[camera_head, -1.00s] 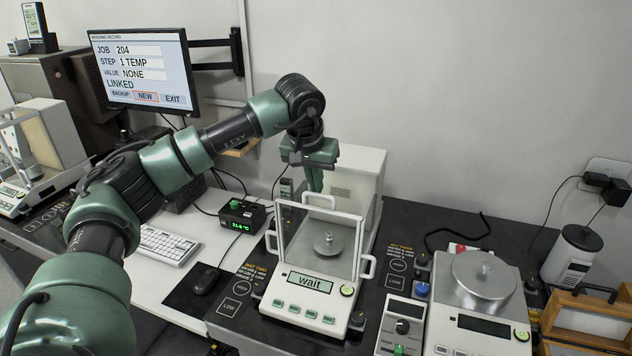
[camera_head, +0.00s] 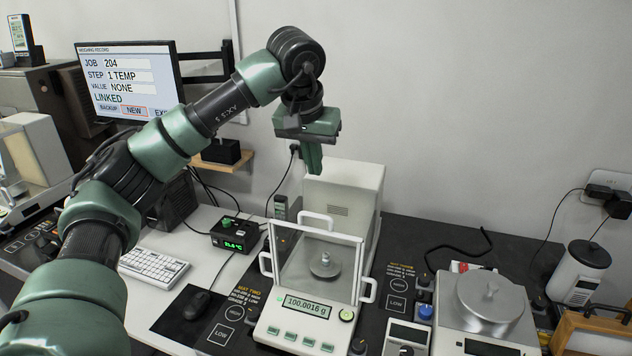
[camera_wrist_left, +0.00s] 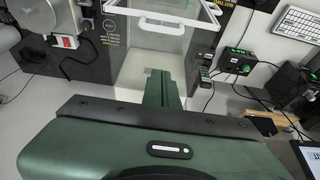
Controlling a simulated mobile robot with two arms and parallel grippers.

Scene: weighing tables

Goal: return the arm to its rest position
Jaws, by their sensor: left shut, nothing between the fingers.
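My left arm reaches over the bench from the left. Its gripper (camera_head: 312,160) is shut and empty, pointing down, above and in front of the white rear housing of the glass-walled balance. In the left wrist view the closed fingers (camera_wrist_left: 161,88) show against that white housing (camera_wrist_left: 140,62). The balance (camera_head: 308,310) holds a small metal weight (camera_head: 325,262) on its pan, behind the glass shield. Its display (camera_head: 306,306) reads 100.0016 g. My right gripper is not in view.
A wall-arm monitor (camera_head: 125,82) stands left, partly behind my arm. A keyboard (camera_head: 153,266), mouse (camera_head: 197,304) and small black box with a green readout (camera_head: 236,236) lie left of the balance. A second balance (camera_head: 482,310) stands right.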

